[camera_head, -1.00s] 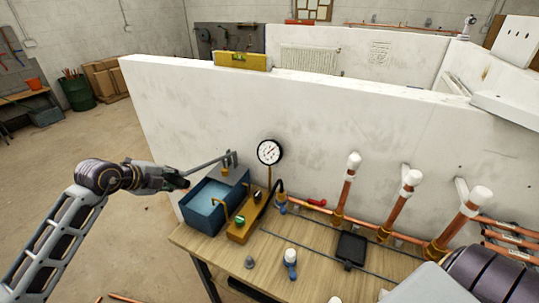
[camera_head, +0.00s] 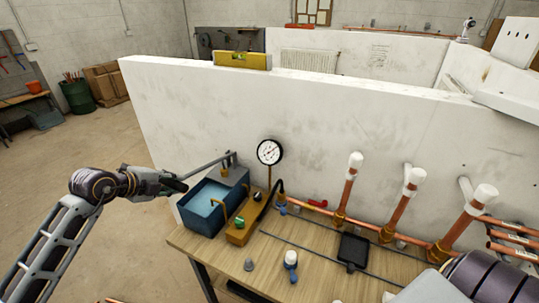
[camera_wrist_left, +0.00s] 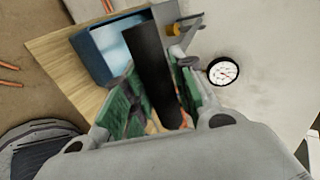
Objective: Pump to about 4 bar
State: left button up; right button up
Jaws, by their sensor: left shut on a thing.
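The test pump has a blue water tank (camera_head: 187,215) and a brass valve block (camera_head: 238,232) at the left end of the bench. Its lever (camera_head: 208,164) slants down to the left from a pivot behind the tank. My left gripper (camera_head: 177,185) is shut on the lever's black handle (camera_wrist_left: 150,65), which lies between the green finger pads in the left wrist view. The round white pressure gauge (camera_head: 269,152) stands behind the valve block and also shows in the left wrist view (camera_wrist_left: 223,71). Its scale is too small to read surely. My right gripper is out of view.
A white wall (camera_head: 330,135) stands behind the wooden bench (camera_head: 205,246). Copper pipes (camera_head: 397,218) with white caps rise at the right. A black tray (camera_head: 352,250) and a blue-and-white fitting (camera_head: 290,262) lie on the bench. Floor left of the bench is clear.

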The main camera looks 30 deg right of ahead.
pick_arm(q)
jog(key=shift+d, duration=0.1)
jog(key=shift+w+d+r+g+y+p, duration=0.1)
jog(key=shift+d+r+g+y+p, duration=0.05)
jog(key=shift+r+p, duration=0.55)
jog(key=shift+w+d+r+g+y+p, duration=0.1)
jog(key=shift+d+r+y+p, duration=0.2)
jog(key=shift+p, duration=0.65)
jog(key=shift+w+r+g+y+p, duration=0.1)
jog(key=shift+r+g+p, duration=0.05)
jog(key=shift+r+p, duration=0.55)
jog(key=shift+f, duration=0.1)
jog(key=o, duration=0.9)
jog(key=shift+a, duration=0.1)
